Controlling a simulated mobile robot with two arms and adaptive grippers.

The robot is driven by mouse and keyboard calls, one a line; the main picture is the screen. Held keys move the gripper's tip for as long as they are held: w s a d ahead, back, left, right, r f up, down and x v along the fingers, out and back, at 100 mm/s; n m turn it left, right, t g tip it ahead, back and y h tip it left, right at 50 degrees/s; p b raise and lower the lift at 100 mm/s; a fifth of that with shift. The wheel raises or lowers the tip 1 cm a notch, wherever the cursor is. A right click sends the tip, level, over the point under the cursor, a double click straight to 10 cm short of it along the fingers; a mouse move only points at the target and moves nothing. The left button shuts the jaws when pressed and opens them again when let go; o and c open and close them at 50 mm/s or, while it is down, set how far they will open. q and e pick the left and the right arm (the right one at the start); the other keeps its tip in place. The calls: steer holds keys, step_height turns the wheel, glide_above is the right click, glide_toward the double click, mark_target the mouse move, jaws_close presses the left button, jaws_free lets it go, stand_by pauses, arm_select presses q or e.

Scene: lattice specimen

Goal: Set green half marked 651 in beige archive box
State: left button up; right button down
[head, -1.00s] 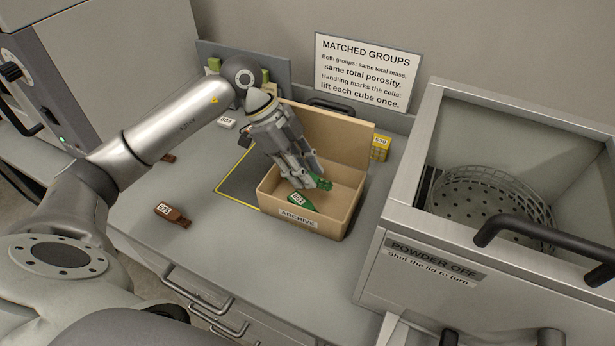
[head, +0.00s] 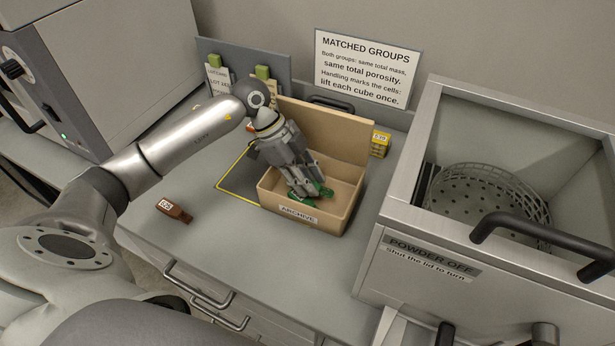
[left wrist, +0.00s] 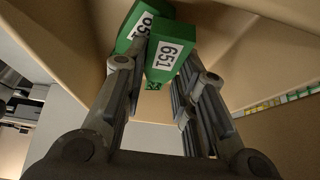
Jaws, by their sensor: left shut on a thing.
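The beige archive box (head: 330,222) stands open on the counter, its lid raised at the back. My left gripper (head: 308,194) points down inside it, shut on a green half. In the left wrist view, two green halves marked 651 lie close together: one (left wrist: 166,58) is between my gripper's fingertips (left wrist: 158,68), the other (left wrist: 140,22) is just beyond it. In the head view only bits of green show around the fingers, and the labels are hidden. I cannot tell whether the held half touches the box floor. My right gripper is not in view.
A brown half (head: 174,210) lies on the counter left of the box. A yellow block (head: 380,143) is behind the box at right. A steel bin with a perforated basket (head: 490,200) stands at right. A yellow-edged dark mat (head: 238,184) lies left of the box.

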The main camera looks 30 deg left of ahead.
arm_select(q)
steer(key=shift+f, duration=0.2)
steer(key=o, duration=0.8)
steer(key=shift+o, duration=0.2)
steer(key=shift+r, duration=0.15)
steer(key=b+v, duration=0.1)
steer(key=v, duration=1.1)
steer(key=shift+r+b, duration=0.35)
steer(key=shift+r, duration=0.15)
steer(key=shift+d, duration=0.1)
